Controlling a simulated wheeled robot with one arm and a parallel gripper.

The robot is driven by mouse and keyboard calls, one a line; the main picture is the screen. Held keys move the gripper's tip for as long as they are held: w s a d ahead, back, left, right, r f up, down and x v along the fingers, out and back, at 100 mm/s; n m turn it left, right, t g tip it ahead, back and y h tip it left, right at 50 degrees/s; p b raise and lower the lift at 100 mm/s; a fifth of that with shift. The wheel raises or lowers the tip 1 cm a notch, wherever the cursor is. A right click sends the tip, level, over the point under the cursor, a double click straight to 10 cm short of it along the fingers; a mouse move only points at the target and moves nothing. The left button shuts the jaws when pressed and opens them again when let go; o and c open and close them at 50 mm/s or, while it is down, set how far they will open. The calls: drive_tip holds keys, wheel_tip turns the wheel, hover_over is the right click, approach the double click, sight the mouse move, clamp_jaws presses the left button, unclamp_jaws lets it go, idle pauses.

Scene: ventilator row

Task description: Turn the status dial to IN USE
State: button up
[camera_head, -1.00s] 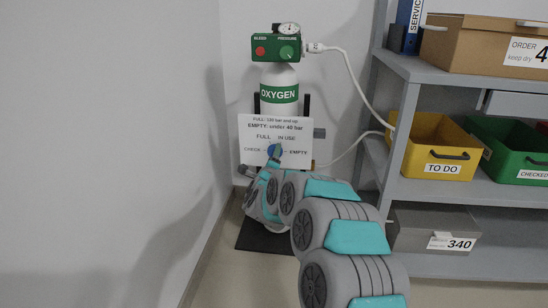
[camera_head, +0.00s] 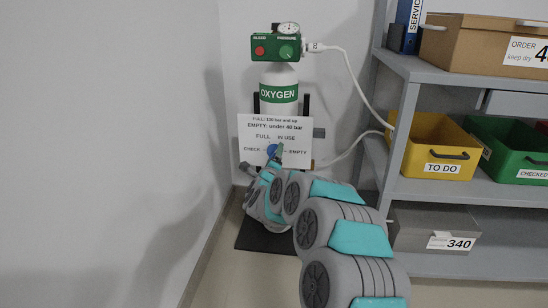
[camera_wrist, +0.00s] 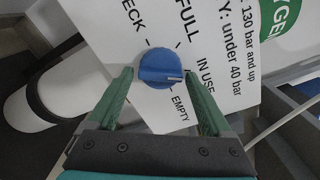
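The status dial is a blue round knob (camera_wrist: 160,67) on a white sign (camera_wrist: 228,28), with CHECK, FULL, IN USE and EMPTY printed around it. Its white pointer line faces right and slightly down in the wrist view, on the side of IN USE and EMPTY; I cannot tell exactly which mark it meets. The sign (camera_head: 304,124) also shows in the head view, in front of the oxygen cylinder. My gripper (camera_wrist: 157,72) is open, one green finger on each side of the knob, with visible gaps. In the head view my gripper partly hides the knob.
The white oxygen cylinder (camera_head: 279,77) stands behind the sign, with a green regulator box (camera_head: 276,48) on top and a white hose running right. A grey shelf (camera_head: 430,69) with boxes and bins stands close on the right. A bare wall (camera_head: 110,120) is on the left.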

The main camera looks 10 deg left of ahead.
drive_tip(key=shift+o, duration=0.7)
drive_tip(key=shift+a, duration=0.1)
drive_tip(key=shift+s, duration=0.1)
drive_tip(key=s, duration=0.7)
drive_tip(key=shift+s+p, duration=0.35)
drive_tip(key=shift+a, duration=0.1)
